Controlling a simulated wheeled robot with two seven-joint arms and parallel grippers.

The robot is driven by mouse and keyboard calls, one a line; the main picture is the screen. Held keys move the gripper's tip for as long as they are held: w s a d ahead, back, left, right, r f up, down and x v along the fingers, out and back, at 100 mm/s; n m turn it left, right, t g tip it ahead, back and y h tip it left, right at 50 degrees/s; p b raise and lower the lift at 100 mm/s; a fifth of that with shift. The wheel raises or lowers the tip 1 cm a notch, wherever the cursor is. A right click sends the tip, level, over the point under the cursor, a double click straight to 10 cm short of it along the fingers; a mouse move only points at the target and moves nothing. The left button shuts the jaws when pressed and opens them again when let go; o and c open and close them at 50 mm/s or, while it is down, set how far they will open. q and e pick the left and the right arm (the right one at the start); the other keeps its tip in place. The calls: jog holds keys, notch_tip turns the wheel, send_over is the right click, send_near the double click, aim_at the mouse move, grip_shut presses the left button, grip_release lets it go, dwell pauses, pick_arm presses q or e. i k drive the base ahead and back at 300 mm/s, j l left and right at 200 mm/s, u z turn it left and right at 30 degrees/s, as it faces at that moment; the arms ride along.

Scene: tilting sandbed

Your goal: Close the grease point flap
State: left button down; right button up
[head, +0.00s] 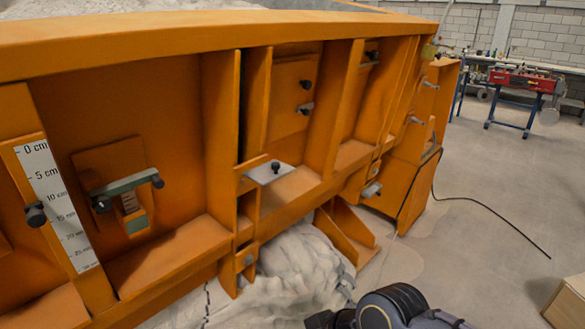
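A light grey plate (264,178) with a black knob (276,167) sticks out roughly level from the orange frame near the middle of the head view. It looks like the grease point flap, standing open, but no label confirms this. An orange panel (289,100) with a black knob and a small latch (305,108) lies flat in the bay above it. Neither of my grippers shows. Only a dark arm link of mine is visible at the bottom edge, below and right of the plate, and well apart from it.
The orange sandbed frame (180,40) fills the left and middle, with upright ribs. A scale (55,205) and a grey bar with black ends (127,184) are on its left. Pale rock-like material (300,270) lies underneath. A black cable (500,218) crosses the open floor at right, near a wooden box (568,303).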

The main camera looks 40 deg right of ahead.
aim_at(269, 171)
jog(key=z, duration=1.1)
jog(key=i+j, duration=0.15)
jog(key=j, duration=0.2)
jog(key=i+j, duration=0.15)
jog(key=j, duration=0.25)
jog(key=i+j, duration=0.15)
jog(key=j, duration=0.2)
jog(key=u, duration=0.05)
